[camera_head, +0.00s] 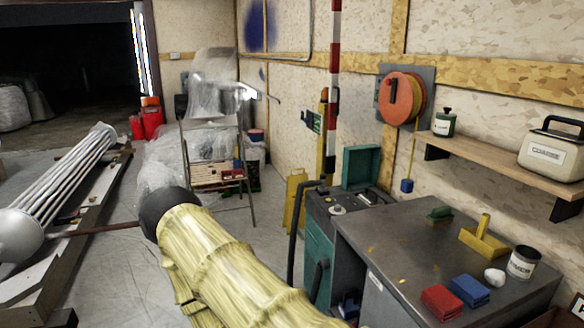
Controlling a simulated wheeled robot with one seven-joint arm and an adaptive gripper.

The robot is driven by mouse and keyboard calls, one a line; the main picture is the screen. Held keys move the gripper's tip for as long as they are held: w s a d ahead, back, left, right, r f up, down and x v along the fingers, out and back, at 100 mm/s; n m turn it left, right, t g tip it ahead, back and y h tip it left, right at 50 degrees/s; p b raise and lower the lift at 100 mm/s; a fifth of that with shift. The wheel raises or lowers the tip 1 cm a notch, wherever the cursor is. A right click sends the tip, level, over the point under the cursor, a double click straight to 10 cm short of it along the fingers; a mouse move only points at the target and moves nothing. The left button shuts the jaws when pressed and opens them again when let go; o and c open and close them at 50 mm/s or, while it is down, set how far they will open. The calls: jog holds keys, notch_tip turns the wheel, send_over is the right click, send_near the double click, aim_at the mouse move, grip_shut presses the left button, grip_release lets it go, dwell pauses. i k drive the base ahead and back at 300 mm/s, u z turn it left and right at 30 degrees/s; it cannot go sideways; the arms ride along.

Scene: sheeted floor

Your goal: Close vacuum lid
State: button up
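A dark grey machine with teal sides (318,262) stands left of the metal workbench, and it looks like the vacuum. A black hose or handle (294,225) rises at its left side. A teal lid-like panel (361,167) stands raised at the back of its top, which looks open. Small fittings show on the top. A yellow sleeved link with a dark rounded end (166,211), apparently my arm, crosses the lower middle in front of the machine's left. I cannot make out my gripper or its fingers.
The metal workbench (400,238) carries red (441,301) and blue blocks (470,290), a can (523,262) and a yellow tool (485,240). A wall shelf (500,158) hangs above. Grey floor shows left of my arm.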

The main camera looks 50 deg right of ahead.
aim_at(360, 163)
jog(key=z, duration=0.05)
jog(key=i, duration=2.1)
jog(key=z, duration=0.55)
jog(key=i, duration=1.65)
jog(key=z, duration=0.7)
jog(key=i, duration=1.55)
jog(key=z, duration=1.65)
jog(key=i, duration=0.8)
jog(key=z, duration=1.25)
jog(key=i, duration=0.4)
jog(key=z, duration=0.55)
jog(key=k, duration=0.85)
jog(key=u, duration=0.05)
